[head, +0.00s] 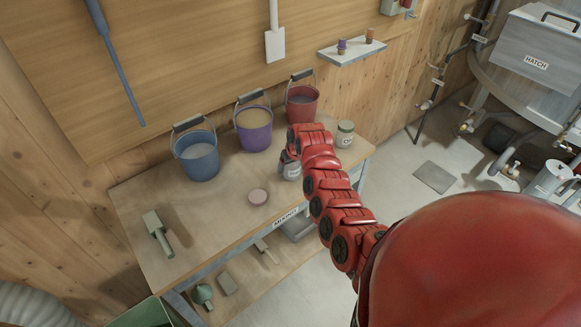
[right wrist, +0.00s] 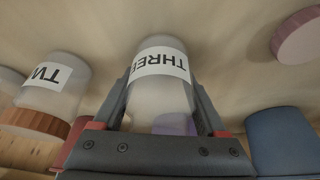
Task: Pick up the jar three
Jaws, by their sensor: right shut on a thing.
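Jar three (right wrist: 160,90) is a pale, see-through jar with a white label reading THREE in the right wrist view. It sits between the two dark fingers of my right gripper (right wrist: 165,112), which are shut on its sides. In the head view the jar (head: 291,170) shows at the end of my red right arm, over the mixing bench, partly covered by the gripper (head: 290,156). I cannot tell whether its base touches the bench top. My left gripper is not in view.
Another jar (right wrist: 50,92) with a label starting TW is close by. A jar (head: 345,134) stands at the bench's right end. Blue (head: 197,155), purple (head: 253,127) and red (head: 301,103) buckets line the back.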

